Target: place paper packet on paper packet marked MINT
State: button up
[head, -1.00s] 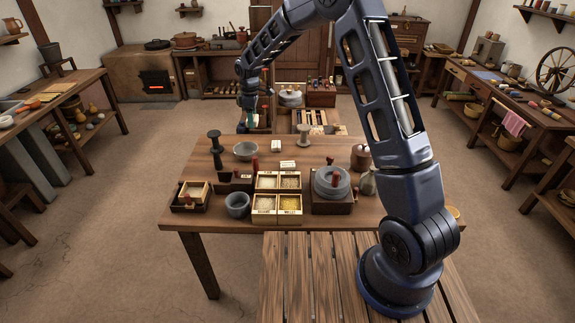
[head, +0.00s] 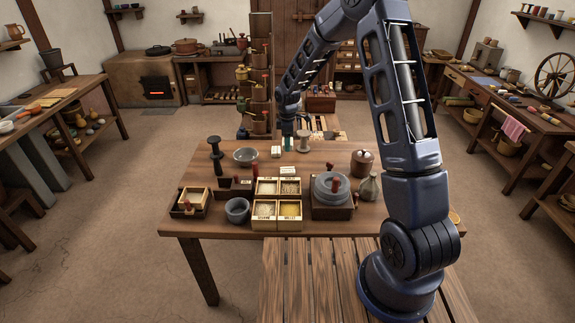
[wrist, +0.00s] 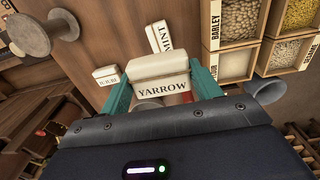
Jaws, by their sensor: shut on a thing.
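My gripper (wrist: 161,92) is shut on a cream paper packet marked YARROW (wrist: 158,75), held between its teal fingers. In the head view my gripper (head: 288,144) is over the back part of the table. The paper packet marked MINT (wrist: 162,38) lies beyond the held packet in the wrist view, its lower end partly hidden by it. In the head view the MINT packet (head: 288,169) lies on the table just behind the grain boxes. The two packets appear apart.
Another cream packet (wrist: 106,75), its label hard to read, lies nearby. A spool-shaped stand (head: 303,140) is beside my gripper. Grain boxes (head: 265,208), a quern (head: 332,188), a grey bowl (head: 245,156) and a dark pestle-like post (head: 215,153) crowd the table. The right front is barer.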

aim_at(287, 170)
notch_tip(287, 170, down, 12)
jog(key=shift+f, duration=0.1)
dwell(0.5)
jog(key=o, duration=1)
jog(key=shift+f, duration=0.1)
notch_tip(287, 170, up, 13)
jog(key=shift+f, duration=0.2)
jog(key=s+d+r+m+t, duration=0.1)
jog(key=s+d+r+m, duration=0.3)
jog(key=s+d+r, duration=0.5)
jog(key=s+d+r+m+t, duration=0.15)
jog(key=d+r+m, duration=0.25)
jog(key=d+r, duration=0.65)
jog(key=s+d+r+m, duration=0.3)
jog(key=s, duration=0.5)
jog(key=s+d+r+m+t, duration=0.1)
jog(key=s+d+r+m, duration=0.2)
jog(key=s, duration=0.5)
jog(key=s+d+r+m+t, duration=0.1)
jog(key=s+d+r+m, duration=0.2)
jog(key=s, duration=0.6)
jog(key=shift+d+r+m, duration=0.25)
jog(key=shift+r+m, duration=0.25)
